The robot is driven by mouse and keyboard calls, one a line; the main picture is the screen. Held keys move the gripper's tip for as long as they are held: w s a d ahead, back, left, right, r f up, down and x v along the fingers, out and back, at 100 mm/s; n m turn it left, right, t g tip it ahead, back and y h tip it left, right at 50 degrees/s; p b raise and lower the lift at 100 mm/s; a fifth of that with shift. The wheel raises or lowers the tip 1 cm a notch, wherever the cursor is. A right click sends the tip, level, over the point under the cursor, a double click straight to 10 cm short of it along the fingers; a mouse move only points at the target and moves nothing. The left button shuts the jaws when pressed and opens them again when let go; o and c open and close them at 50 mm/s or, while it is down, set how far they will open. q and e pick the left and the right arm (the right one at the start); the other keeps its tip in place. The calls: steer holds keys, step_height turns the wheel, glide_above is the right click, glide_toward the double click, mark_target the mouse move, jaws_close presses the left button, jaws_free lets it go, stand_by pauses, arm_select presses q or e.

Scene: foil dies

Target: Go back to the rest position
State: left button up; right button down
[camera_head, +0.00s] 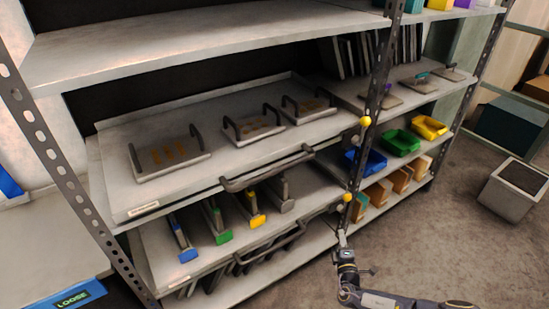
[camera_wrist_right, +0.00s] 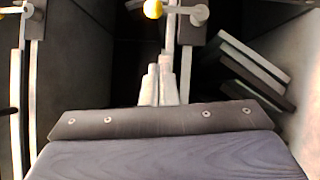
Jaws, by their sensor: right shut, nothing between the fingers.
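My right gripper (camera_head: 341,236) is at the lower middle of the head view, at the front of the metal shelf rack, close to a rack post (camera_head: 362,150). Its arm comes in from the lower right. The fingers also show in the right wrist view (camera_wrist_right: 157,86), side by side, shut and empty. I cannot tell whether the fingertips touch the rack. My left gripper is not in view.
Two pulled-out drawers, an upper one (camera_head: 125,200) with handled plates and a lower one (camera_head: 160,270) with colour-tipped tools, jut out left of the gripper. Blue, green and yellow bins (camera_head: 399,143) stand behind right. The floor (camera_head: 450,215) at right is clear up to a grey box (camera_head: 512,190).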

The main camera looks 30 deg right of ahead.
steer(key=w+a+r+n+t+y+p, duration=0.1)
steer(key=w+a+r+n+t+y, duration=0.1)
steer(key=w+a+r+n+y, duration=0.35)
steer(key=w+a+r+n+t+y+p, duration=0.1)
steer(key=w+a+r+n+t+y, duration=0.1)
steer(key=a+r+n+y, duration=0.5)
steer(key=s+a+r+n+g+y+p, duration=0.35)
steer(key=a+r+n+g+y, duration=0.8)
steer(key=a+r+n, duration=0.75)
steer(key=s+a+r+n+g+h+p, duration=0.2)
steer(key=s+r+n+g+h, duration=0.4)
steer(key=s+n, duration=0.75)
steer(key=s+d+r+n+t+h+p, duration=0.2)
steer(key=s+r+n+h, duration=0.3)
steer(key=s+r+n, duration=0.3)
steer(key=shift+s+d+r+n+p, duration=0.15)
steer(key=shift+s+d+n+p, duration=0.45)
steer(key=shift+s+n, duration=0.95)
steer(key=shift+w+a+n, duration=0.1)
steer(key=shift+w+n, duration=0.25)
steer(key=shift+w, duration=0.05)
